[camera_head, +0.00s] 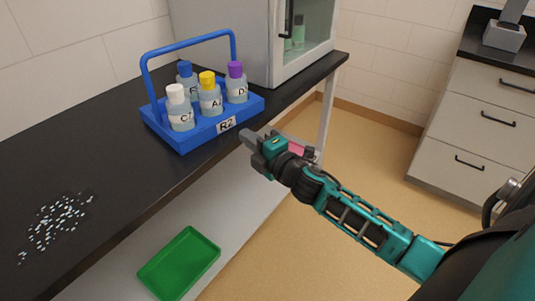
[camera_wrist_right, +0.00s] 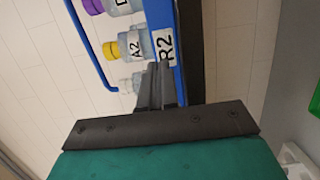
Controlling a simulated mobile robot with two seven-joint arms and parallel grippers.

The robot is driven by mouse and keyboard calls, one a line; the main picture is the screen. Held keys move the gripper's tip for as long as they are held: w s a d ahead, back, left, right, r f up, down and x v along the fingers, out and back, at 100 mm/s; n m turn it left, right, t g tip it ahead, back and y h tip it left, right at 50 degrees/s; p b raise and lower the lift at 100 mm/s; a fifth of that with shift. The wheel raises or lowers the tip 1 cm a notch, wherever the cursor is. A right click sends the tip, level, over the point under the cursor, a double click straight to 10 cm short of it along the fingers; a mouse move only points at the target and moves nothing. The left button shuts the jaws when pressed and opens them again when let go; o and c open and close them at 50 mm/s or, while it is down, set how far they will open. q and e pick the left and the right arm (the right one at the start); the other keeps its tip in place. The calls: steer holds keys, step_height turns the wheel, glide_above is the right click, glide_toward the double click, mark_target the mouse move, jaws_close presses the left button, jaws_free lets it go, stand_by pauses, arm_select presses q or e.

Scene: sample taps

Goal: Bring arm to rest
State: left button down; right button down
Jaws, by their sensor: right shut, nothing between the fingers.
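My right arm (camera_head: 350,220) reaches in from the lower right in the head view. My right gripper (camera_head: 250,139) is shut and empty, just in front of the blue carrier's right side. In the right wrist view its fingers (camera_wrist_right: 161,88) are together and point toward the carrier's R2 label. The blue carrier (camera_head: 192,138) labelled R2 stands on the black counter and holds several capped bottles. Whether the fingertips touch the carrier cannot be told. My left gripper is not in view.
The black counter (camera_head: 100,160) has scattered pale bits (camera_head: 55,222) at its left. A green tray (camera_head: 180,263) lies lower, below the counter edge. A glass-doored cabinet (camera_head: 300,35) stands behind the carrier. Drawers (camera_head: 475,110) stand at the right, with open floor (camera_head: 370,135) between.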

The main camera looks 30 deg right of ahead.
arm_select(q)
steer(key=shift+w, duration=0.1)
arm_select(e)
steer(key=s, duration=0.6)
steer(key=shift+s+d, duration=0.2)
steer(key=shift+d, duration=0.25)
